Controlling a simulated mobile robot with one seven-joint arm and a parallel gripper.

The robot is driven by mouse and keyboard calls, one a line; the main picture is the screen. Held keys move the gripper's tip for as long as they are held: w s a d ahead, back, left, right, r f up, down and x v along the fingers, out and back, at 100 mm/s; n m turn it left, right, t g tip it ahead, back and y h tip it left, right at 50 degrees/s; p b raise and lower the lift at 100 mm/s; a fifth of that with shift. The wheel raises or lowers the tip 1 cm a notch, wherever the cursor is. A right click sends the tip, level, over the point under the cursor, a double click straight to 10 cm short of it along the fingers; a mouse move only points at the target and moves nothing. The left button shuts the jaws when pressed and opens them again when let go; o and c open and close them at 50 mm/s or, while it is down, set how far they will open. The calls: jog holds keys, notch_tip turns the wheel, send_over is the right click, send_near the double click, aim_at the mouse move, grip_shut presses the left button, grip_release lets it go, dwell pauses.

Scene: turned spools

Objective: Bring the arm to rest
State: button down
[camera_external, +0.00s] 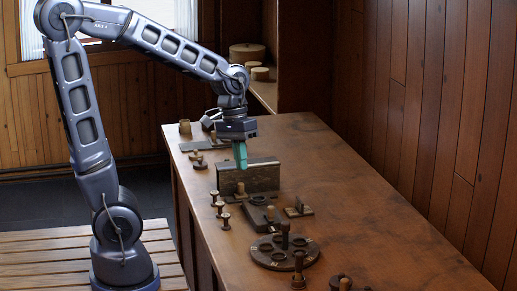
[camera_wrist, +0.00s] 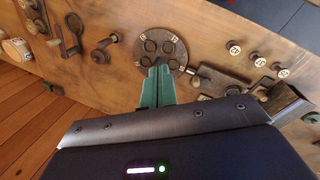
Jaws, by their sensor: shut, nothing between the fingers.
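My gripper (camera_external: 240,158) hangs from my bent arm with its teal fingers pointing down, above the near side of the table around the dark upright block (camera_external: 262,178). The fingers are together with nothing between them. In the wrist view the closed fingertips (camera_wrist: 157,72) show in front of the edge of a round dark plate (camera_wrist: 160,36) with several ring-shaped sockets. In the external view this plate (camera_external: 268,255) lies farther toward the front of the table, apart from the fingers.
The wooden table (camera_external: 370,190) has a wide clear area on its right. Several small spools (camera_external: 220,203) stand along its left edge. Other turned parts (camera_external: 299,265) stand around the plate. A panelled wall rises on the right. Round boxes (camera_external: 247,52) sit on a back shelf.

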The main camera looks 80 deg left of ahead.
jog(key=s+d+r+m+t+y, duration=0.2)
jog(key=s+d+r+m, duration=0.3)
jog(key=s, duration=0.5)
jog(key=shift+s+d+r+m+t, duration=0.35)
jog(key=shift+r+m+t, duration=0.25)
jog(key=shift+r+t, duration=0.45)
jog(key=shift+r, duration=0.15)
